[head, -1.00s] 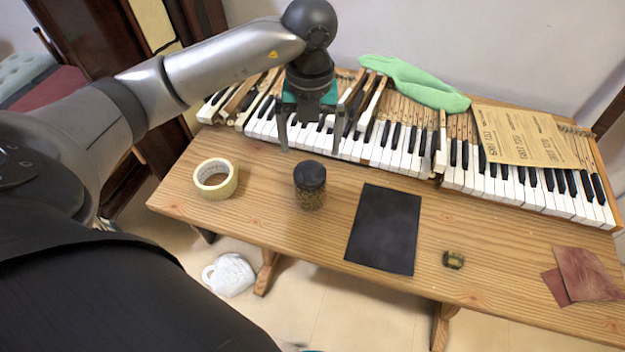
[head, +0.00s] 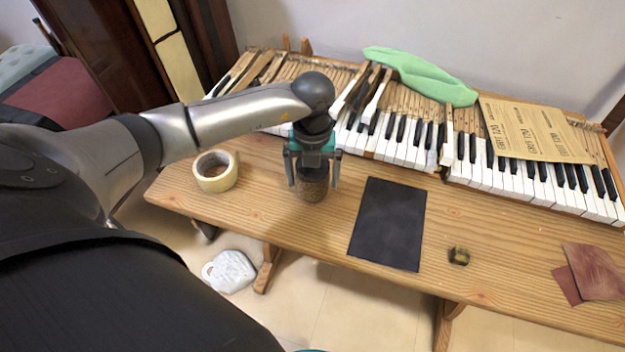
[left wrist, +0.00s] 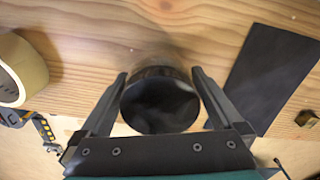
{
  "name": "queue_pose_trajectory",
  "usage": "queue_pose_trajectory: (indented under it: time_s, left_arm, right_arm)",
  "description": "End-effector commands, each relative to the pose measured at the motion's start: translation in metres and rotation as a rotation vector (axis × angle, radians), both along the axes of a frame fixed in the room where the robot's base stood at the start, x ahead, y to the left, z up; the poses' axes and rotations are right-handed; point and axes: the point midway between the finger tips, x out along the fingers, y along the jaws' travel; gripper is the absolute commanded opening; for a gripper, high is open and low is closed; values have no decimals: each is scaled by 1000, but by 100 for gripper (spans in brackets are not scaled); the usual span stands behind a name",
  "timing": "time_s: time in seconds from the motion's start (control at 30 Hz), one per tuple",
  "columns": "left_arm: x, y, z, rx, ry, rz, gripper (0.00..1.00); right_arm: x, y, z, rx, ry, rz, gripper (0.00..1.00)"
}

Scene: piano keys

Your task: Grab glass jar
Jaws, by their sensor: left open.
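The glass jar (head: 312,188) stands upright on the wooden bench, with small brownish contents showing through its side. Its round black lid (left wrist: 160,103) faces up in the left wrist view. My left gripper (head: 313,182) is over the jar and points down. Its two fingers (left wrist: 159,82) are open, one on each side of the lid, with the jar between them. The gripper hides the jar's upper part in the head view. I cannot tell whether the fingers touch the jar. My right gripper is not in view.
A tape roll (head: 215,171) lies left of the jar, and a black sheet (head: 388,224) lies to its right. A small brass-coloured block (head: 459,256) and reddish sandpaper (head: 595,271) lie farther right. Piano keys (head: 400,145) line the back, with a green cloth (head: 420,75) on them.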

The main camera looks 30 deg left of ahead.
Motion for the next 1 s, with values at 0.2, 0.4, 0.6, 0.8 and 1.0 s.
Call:
queue_pose_trajectory:
  time_s: [0.2, 0.4, 0.6, 0.8, 1.0]
  left_arm:
    - [0, 0, -1, 0, 0, 0, 100]
    - [0, 0, -1, 0, 0, 0, 80]
    - [0, 0, -1, 0, 0, 0, 57]
    - [0, 0, -1, 0, 0, 0, 35]
    - [0, 0, -1, 0, 0, 0, 12]
  right_arm:
    - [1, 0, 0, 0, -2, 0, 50]
    - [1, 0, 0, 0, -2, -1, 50]
    - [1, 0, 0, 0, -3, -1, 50]
    - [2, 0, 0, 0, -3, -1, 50]
    - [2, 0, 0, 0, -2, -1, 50]
